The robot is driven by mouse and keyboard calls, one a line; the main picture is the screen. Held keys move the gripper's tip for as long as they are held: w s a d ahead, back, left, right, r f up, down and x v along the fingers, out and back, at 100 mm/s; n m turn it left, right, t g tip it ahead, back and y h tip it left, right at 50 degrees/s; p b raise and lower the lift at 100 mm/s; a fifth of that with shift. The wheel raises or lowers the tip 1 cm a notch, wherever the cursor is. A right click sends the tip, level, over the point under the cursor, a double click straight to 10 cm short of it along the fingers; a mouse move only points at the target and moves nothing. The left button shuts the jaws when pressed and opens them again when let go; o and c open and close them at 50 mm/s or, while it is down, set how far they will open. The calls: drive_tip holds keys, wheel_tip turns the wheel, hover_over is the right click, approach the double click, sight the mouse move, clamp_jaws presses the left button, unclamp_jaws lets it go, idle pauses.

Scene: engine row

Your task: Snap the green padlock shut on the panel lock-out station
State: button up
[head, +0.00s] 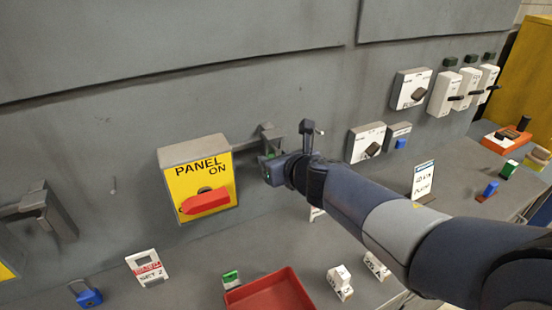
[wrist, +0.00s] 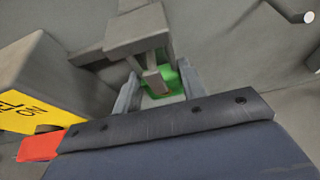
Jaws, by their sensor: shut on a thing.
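My gripper (head: 270,160) is shut on the green padlock (wrist: 172,82), whose green body shows between the two fingers in the wrist view. In the head view the padlock is mostly hidden by the gripper. The grey bracket of the panel lock-out station (wrist: 138,32) is right in front of it, and its hanging tab overlaps the padlock in the wrist view. In the head view the bracket (head: 268,133) sticks out of the wall just above the gripper. I cannot tell whether the shackle is through the bracket or closed.
The yellow PANEL switch box (head: 188,178) with its red handle (head: 204,201) is close on the left of the gripper. Below on the bench are a red tray (head: 272,294), a blue padlock (head: 88,297) and label cards. White switch boxes (head: 410,89) are on the wall to the right.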

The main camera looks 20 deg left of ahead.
drive_tip(key=shift+r+p, duration=0.5)
drive_tip(key=shift+r, duration=0.15)
drive_tip(key=shift+f, duration=0.1)
drive_tip(key=shift+f+b, duration=0.45)
drive_tip(key=shift+b, duration=0.1)
drive_tip(key=o, duration=1.1)
drive_tip(key=shift+o, duration=0.2)
